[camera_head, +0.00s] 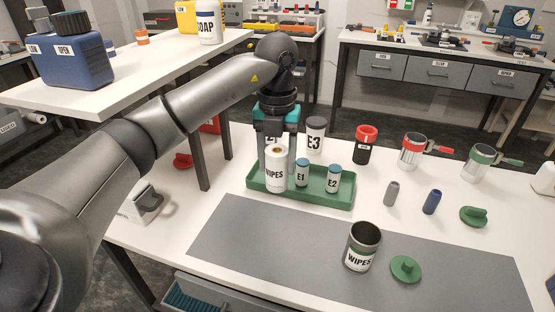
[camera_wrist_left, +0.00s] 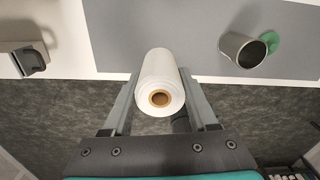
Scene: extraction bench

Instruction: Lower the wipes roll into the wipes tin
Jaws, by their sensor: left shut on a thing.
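The white wipes roll (camera_head: 276,170), labelled WIPES, is upright between the fingers of my left gripper (camera_head: 277,158), which is shut on it. In the head view it overlaps the left part of the green tray (camera_head: 322,200); I cannot tell its height over the tray. In the left wrist view the roll (camera_wrist_left: 160,80) shows its brown core end, with the left gripper's fingers (camera_wrist_left: 158,95) on either side. The wipes tin (camera_head: 362,248) stands open and upright on the grey mat, right of and nearer than the roll. The tin also shows in the left wrist view (camera_wrist_left: 243,50). My right gripper is out of view.
The tray holds canisters E1 (camera_head: 302,173) and E2 (camera_head: 333,180); E3 (camera_head: 315,135) stands behind. A green lid (camera_head: 405,268) lies right of the tin. The grey mat (camera_head: 260,240) is clear left of the tin. A raised shelf (camera_head: 130,75) is at upper left.

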